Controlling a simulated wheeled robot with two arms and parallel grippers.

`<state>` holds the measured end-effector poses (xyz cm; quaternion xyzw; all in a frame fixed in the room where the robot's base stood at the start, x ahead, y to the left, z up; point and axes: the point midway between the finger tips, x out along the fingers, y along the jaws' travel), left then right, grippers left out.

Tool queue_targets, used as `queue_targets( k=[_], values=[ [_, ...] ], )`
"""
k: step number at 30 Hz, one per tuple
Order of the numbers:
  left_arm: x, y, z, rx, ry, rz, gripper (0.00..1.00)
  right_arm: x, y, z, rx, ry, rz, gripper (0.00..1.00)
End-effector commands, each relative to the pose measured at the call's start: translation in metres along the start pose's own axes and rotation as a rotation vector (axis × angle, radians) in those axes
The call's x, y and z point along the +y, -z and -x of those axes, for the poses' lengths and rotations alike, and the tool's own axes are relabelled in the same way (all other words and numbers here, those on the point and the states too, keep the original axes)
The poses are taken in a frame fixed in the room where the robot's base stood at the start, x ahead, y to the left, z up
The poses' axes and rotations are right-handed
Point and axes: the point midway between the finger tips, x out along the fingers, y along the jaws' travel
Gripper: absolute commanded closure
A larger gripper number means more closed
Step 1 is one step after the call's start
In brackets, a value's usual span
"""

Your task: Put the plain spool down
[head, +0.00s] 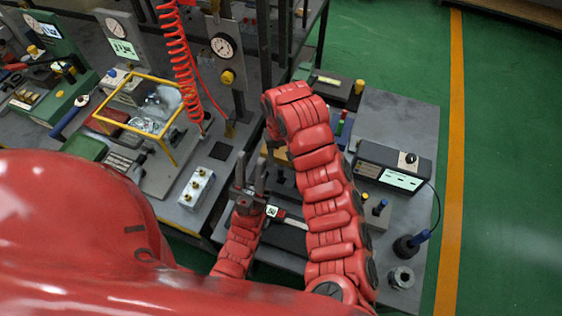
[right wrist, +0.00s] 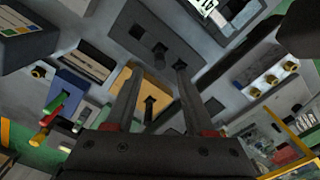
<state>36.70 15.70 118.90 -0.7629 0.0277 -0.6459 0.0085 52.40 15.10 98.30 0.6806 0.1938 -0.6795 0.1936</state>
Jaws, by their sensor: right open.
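My right gripper (right wrist: 168,68) is open in the right wrist view, its two fingers well apart. They point towards a dark grey block (right wrist: 127,18) with a row of openings. A small dark round piece (right wrist: 160,48) shows at the block's middle opening, between the fingertips; I cannot tell whether it is the plain spool. Nothing is clearly gripped. In the head view my right arm hides the right gripper. My left gripper (head: 251,182) is open and looks empty, fingers upward in the picture, left of the right arm.
A yellow-orange block (right wrist: 152,84) lies close by the right fingers. A pale valve block (head: 197,188) with brass knobs stands left. A red coiled hose (head: 178,60) hangs behind.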

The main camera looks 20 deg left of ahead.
Motion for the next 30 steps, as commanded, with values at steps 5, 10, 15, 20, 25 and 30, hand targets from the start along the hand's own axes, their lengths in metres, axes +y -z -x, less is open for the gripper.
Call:
queue_targets(
  k=[5, 10, 15, 20, 25, 30],
  values=[
    [0.0, 0.001, -0.007, 0.0, 0.0, 0.0, 0.67, -0.001, 0.0, 0.02, -0.001, -0.002, 0.003, 0.46],
    [0.0, 0.001, -0.007, 0.0, 0.0, 0.0, 0.67, 0.0, -0.001, 0.024, -0.001, 0.0, 0.002, 0.46],
    [0.0, 0.001, -0.007, 0.0, 0.0, 0.0, 0.67, 0.0, 0.0, 0.023, 0.001, -0.001, 0.001, 0.46],
    [0.0, 0.001, -0.007, 0.0, 0.0, 0.0, 0.67, 0.022, 0.028, 0.009, 0.115, -0.022, -0.014, 0.46],
    [0.0, 0.001, -0.007, 0.0, 0.0, 0.0, 0.67, 0.089, 0.099, -0.022, 0.475, -0.084, -0.027, 0.46],
    [0.0, 0.001, -0.007, 0.0, 0.0, 0.0, 0.67, 0.15, 0.142, -0.02, 0.915, -0.132, -0.002, 0.46]
  ],
)
